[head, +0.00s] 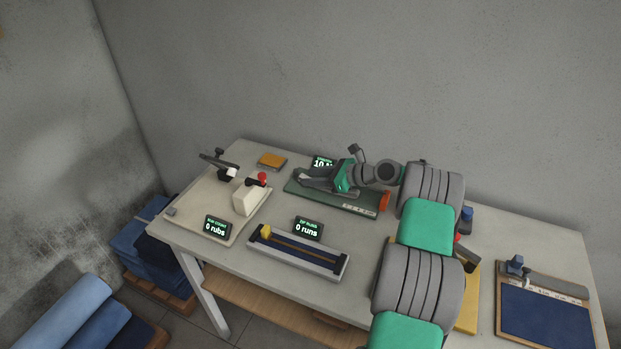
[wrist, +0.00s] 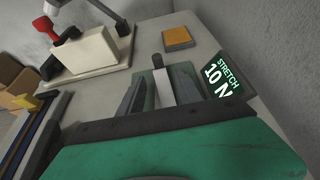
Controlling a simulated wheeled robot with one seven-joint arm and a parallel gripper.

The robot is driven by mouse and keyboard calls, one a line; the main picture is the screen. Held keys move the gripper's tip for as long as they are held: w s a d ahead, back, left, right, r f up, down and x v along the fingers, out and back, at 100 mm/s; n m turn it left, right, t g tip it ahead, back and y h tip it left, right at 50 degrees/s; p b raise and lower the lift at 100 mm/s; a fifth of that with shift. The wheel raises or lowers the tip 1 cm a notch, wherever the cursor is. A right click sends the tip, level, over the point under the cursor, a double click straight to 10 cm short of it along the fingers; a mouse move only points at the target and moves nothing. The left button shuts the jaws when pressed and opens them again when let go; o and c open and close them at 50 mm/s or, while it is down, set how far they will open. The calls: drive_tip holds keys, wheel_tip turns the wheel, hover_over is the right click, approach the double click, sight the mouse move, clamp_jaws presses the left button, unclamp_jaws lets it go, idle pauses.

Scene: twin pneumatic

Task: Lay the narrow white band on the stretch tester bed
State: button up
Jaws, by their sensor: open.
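The stretch tester has a green bed (head: 345,203) on the table, and its display (wrist: 220,75) reads "STRETCH 10 N". My gripper (head: 308,180) is low over the left part of this bed. In the wrist view my gripper (wrist: 161,82) is open, with one dark finger on each side of a narrow white strip. This strip, which looks like the white band (wrist: 163,90), lies over the bed, below a dark upright post (wrist: 157,61). Whether a finger touches it I cannot tell. My wrist hides its near end, and I cannot make it out in the head view.
The rub tester (head: 245,200) stands to the left, with a red knob. The zip runs device (head: 298,252) is in front. A blue board (head: 545,312) lies at the far right. My arm covers the table's middle right.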

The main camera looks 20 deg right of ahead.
drive_tip(key=b+v, duration=0.1)
drive_tip(key=v, duration=0.9)
drive_tip(key=shift+f, duration=0.15)
drive_tip(key=shift+s+d+r, duration=0.15)
drive_tip(key=shift+s+r, duration=0.05)
drive_tip(key=shift+r, duration=0.05)
drive_tip(key=s+a+r+n+g+h, duration=0.2)
drive_tip(key=a+r+n, duration=0.1)
drive_tip(key=a+n, duration=0.5)
drive_tip(key=s+a+r+n+g+h, duration=0.2)
drive_tip(key=a+r+n+h, duration=0.15)
drive_tip(key=a+n, duration=0.4)
drive_tip(key=s+a+n+g+h, duration=0.1)
drive_tip(key=s+a+n+h, duration=0.1)
drive_tip(key=s+n, duration=0.4)
drive_tip(key=s+a+f+n+h, duration=0.1)
drive_tip(key=s+a+n, duration=0.3)
drive_tip(key=s, duration=1.2)
drive_tip(key=shift+n+g+h, duration=0.4)
drive_tip(key=shift+n+h, duration=0.05)
drive_tip(key=shift+n, duration=0.4)
